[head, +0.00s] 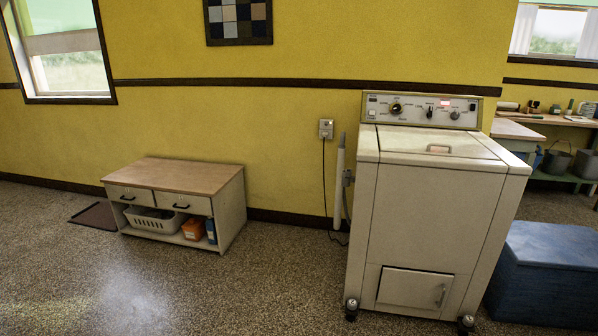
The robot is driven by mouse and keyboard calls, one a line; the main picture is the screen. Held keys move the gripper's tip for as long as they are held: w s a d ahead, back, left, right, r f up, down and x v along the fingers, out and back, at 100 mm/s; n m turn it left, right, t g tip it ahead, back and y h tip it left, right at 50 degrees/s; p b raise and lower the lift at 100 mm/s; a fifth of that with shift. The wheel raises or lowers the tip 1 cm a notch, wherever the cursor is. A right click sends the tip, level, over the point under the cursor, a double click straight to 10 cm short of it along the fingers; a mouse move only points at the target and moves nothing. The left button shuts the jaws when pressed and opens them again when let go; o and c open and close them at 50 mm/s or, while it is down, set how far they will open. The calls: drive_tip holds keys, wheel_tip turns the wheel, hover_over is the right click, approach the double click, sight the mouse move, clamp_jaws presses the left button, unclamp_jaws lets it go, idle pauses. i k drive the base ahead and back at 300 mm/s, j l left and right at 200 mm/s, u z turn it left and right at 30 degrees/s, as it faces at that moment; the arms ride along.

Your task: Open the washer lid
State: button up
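The washer (428,216) is a cream cabinet on casters, standing right of the middle against the yellow wall. Its lid (422,142) lies flat and shut on the top, with a small recessed handle (439,149) near the middle of the lid. A control panel (421,110) with knobs and a small lit display rises behind the lid. A small door with a handle (415,289) is low on the washer's front and is shut. My gripper is not in view.
A low cabinet (173,177) with drawers, a basket and boxes stands at left. A blue chest (545,272) sits close to the washer's right side. A hose (339,185) and cord run along its left. The speckled floor in front is clear.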

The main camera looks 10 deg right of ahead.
sight(430, 138)
drive_tip(key=i+l, duration=1)
drive_tip(key=l, duration=0.4)
drive_tip(key=i+l+z, duration=0.15)
drive_tip(key=l, duration=0.25)
drive_tip(key=i+l, duration=0.1)
drive_tip(key=l, duration=0.3)
drive_tip(key=i+j, duration=0.1)
drive_tip(key=j, duration=0.3)
